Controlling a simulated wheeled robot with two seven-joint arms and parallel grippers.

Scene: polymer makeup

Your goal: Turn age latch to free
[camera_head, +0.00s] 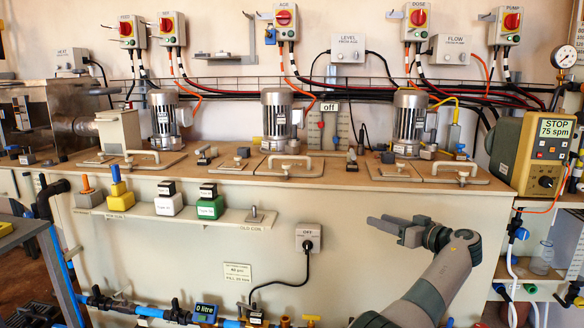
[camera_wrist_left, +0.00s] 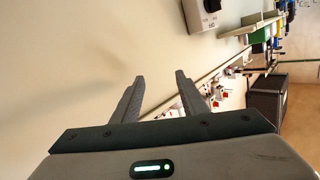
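The AGE switch box (camera_head: 285,22) with a red knob on yellow hangs on the back wall, above the middle motor (camera_head: 277,120). Below it, on the brown deck, is a lid with a pale bar handle (camera_head: 290,160). Small dark-knobbed fittings stand on the deck left (camera_head: 205,155) and right (camera_head: 352,160) of this lid; I cannot tell which is the age latch or how it is set. My left gripper (camera_head: 376,222) is open and empty in front of the tank's front wall, below deck level. Its open fingers also show in the left wrist view (camera_wrist_left: 160,78). My right gripper is not in view.
The tank's pale front wall (camera_head: 400,205) carries a grey OFF socket box (camera_head: 309,237) with a black cable, left of the gripper. A shelf (camera_head: 170,213) with coloured blocks is farther left. A yellow pump unit (camera_head: 545,150) stands at the right.

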